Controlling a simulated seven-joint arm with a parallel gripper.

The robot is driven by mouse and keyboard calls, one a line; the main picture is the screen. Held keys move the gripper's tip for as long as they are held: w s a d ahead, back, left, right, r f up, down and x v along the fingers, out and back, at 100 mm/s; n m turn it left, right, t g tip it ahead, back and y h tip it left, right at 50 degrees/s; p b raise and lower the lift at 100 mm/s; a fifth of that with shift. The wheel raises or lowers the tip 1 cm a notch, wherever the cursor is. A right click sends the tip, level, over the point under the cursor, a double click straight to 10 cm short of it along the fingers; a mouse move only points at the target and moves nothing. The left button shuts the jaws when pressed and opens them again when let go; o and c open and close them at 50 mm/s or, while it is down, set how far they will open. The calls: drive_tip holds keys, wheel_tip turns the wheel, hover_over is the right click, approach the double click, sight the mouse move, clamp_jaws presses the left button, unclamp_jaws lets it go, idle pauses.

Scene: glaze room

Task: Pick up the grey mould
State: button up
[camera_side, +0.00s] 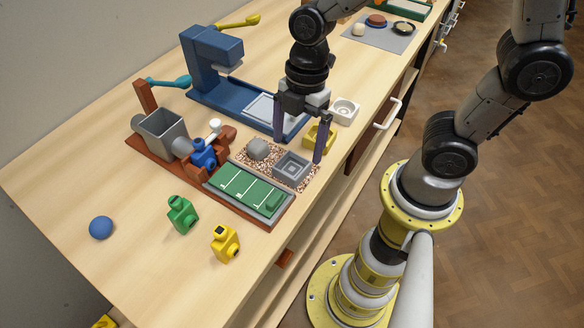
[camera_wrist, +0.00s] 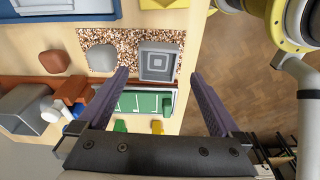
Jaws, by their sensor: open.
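The grey mould (camera_side: 292,168) is a square block with nested square steps in its top. It sits on a speckled mat (camera_side: 243,158) and also shows in the wrist view (camera_wrist: 160,62). My gripper (camera_side: 298,149) is open and empty, pointing down over the mat. In the wrist view, my gripper (camera_wrist: 160,73) has one fingertip to the left of the mould and one to the right, with gaps on both sides. The fingers look apart from the mould; their exact height above it is hard to tell.
A grey rounded lump (camera_side: 257,149) sits beside the mould on the mat. A green board (camera_side: 240,187) lies in front. A yellow mould (camera_side: 318,136) and a white one (camera_side: 344,111) stand behind near my gripper. A blue press (camera_side: 212,65) stands at back left.

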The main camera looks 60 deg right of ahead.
sight(291, 170)
drive_tip(key=shift+w+a+f, duration=0.1)
drive_tip(key=shift+a+f, duration=0.1)
drive_tip(key=shift+f, duration=0.65)
drive_tip(key=shift+w+a+f, duration=0.1)
drive_tip(key=shift+a+f, duration=0.05)
drive_tip(key=shift+f, duration=0.75)
drive_tip(key=shift+a+f, duration=0.2)
drive_tip(key=shift+f, duration=0.65)
drive_tip(key=c, duration=1.3)
drive_tip(key=shift+c, duration=0.2)
drive_tip(key=shift+r, duration=0.15)
